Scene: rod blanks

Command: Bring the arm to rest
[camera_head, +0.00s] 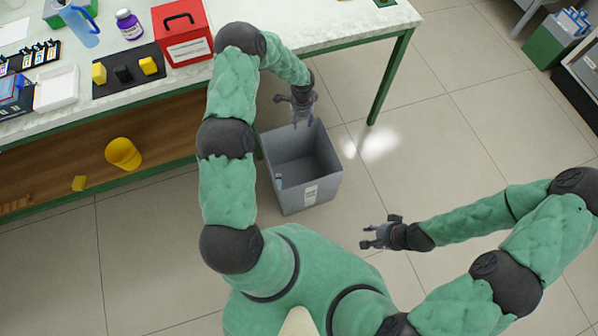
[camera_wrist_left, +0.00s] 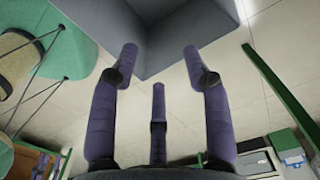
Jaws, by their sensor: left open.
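My left gripper (camera_head: 303,118) hangs just above the far rim of a grey open bin (camera_head: 322,188) on the floor. In the left wrist view its purple fingers (camera_wrist_left: 159,62) are spread apart with nothing between them. The grey bin wall (camera_wrist_left: 165,35) shows beyond the fingertips there. My right gripper (camera_head: 370,235) is held out over bare floor to the right of the bin, its fingers apart and empty.
A workbench (camera_head: 330,22) with a green frame stands beside my left arm. On it are a red box (camera_head: 183,35), a dark mat (camera_head: 128,84) with blocks, and a purple-labelled bottle (camera_head: 130,25). A yellow helmet-like object (camera_head: 123,153) lies on the lower shelf. Floor right of the bin is clear.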

